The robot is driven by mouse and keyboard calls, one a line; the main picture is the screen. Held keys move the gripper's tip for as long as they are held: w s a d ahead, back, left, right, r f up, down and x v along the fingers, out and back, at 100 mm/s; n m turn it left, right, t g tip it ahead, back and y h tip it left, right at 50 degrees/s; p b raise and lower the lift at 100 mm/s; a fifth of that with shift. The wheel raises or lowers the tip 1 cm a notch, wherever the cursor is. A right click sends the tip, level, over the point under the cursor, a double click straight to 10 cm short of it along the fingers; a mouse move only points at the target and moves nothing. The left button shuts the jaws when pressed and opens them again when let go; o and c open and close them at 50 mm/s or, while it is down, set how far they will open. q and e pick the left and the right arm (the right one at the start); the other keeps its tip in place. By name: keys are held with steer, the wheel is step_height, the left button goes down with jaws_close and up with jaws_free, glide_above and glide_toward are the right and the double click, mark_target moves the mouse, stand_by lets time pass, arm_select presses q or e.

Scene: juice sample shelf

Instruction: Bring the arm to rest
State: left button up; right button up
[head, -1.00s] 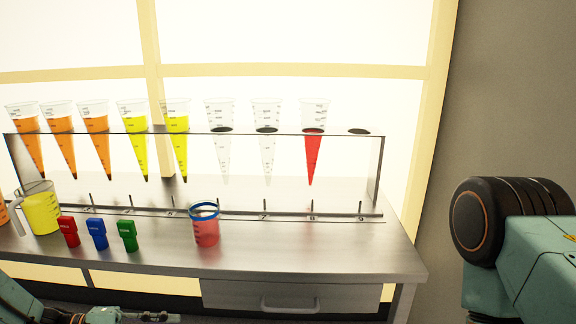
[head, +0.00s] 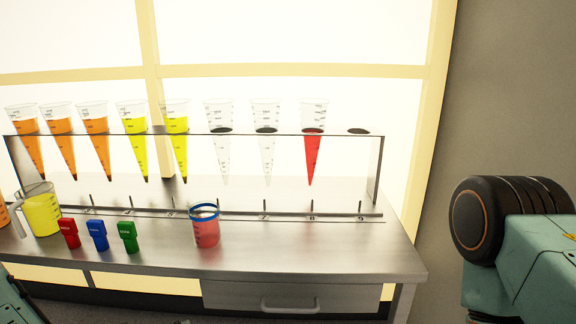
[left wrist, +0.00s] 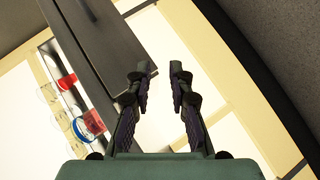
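My left gripper (left wrist: 159,72) shows in the left wrist view with its two fingers apart and nothing between them. In the head view only part of my left arm shows at the lower left corner, and its gripper is nearly all below the frame. The gripper is clear of the bench (head: 340,262) and touches nothing that I can see. My right arm shows at the right edge of the head view, but its gripper is out of view.
A rack (head: 378,170) holds several cones of orange, yellow and red juice and two empty ones. A blue-rimmed beaker (head: 206,230), a yellow jug (head: 42,212) and red (head: 69,233), blue (head: 97,235) and green (head: 129,237) blocks stand on the bench.

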arm_select(q)
steer(key=s+d+f+m+g+y+p, duration=0.1)
steer(key=s+f+m+g+y, duration=0.1)
steer(key=s+f+y, duration=0.4)
steer(key=s+m+g+y+p, duration=0.1)
steer(key=s+g, duration=0.3)
steer(key=s, duration=0.9)
steer(key=s+r+m+g+y+p, duration=0.1)
steer(key=s+g+p, duration=0.2)
steer(key=s, duration=1)
steer(key=shift+s+r+m+g+y, duration=0.2)
steer(key=shift+r+m+g+y, duration=0.1)
steer(key=shift+g+y, duration=0.1)
